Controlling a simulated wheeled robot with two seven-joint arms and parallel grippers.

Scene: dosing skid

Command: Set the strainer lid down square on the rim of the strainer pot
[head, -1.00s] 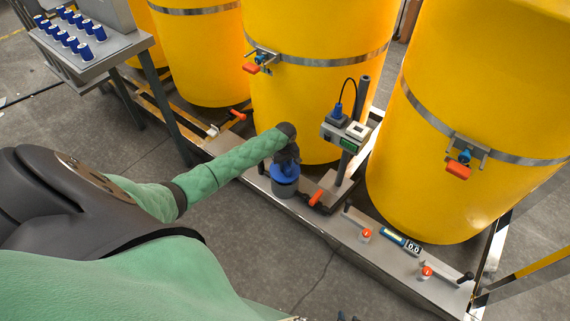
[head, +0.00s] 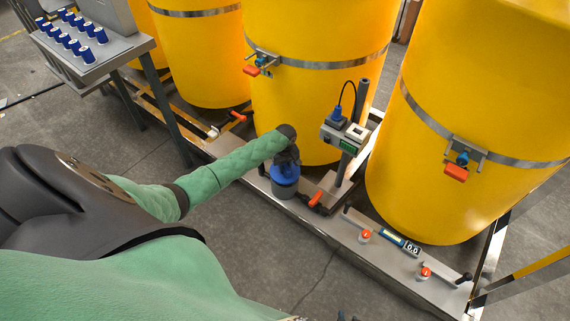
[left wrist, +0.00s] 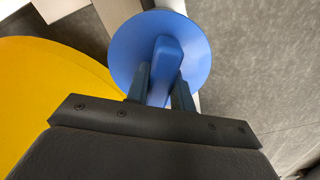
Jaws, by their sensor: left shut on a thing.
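The strainer lid (head: 286,174) is a blue disc with a raised bar handle. In the left wrist view the lid (left wrist: 190,40) faces me, with its bar between the fingers. My left gripper (head: 289,155) is shut on that bar, and its fingers also show in the left wrist view (left wrist: 160,88). The strainer pot (head: 286,190) is a dark grey cylinder on the skid, directly below the lid. The lid covers the pot's rim, so I cannot tell whether they touch. The pot is hidden in the left wrist view. My right gripper is not in view.
Large yellow tanks (head: 315,90) stand close behind the pot. A post (head: 355,130) with a grey box and an orange-handled valve (head: 316,199) are just right of it. Open floor lies in front.

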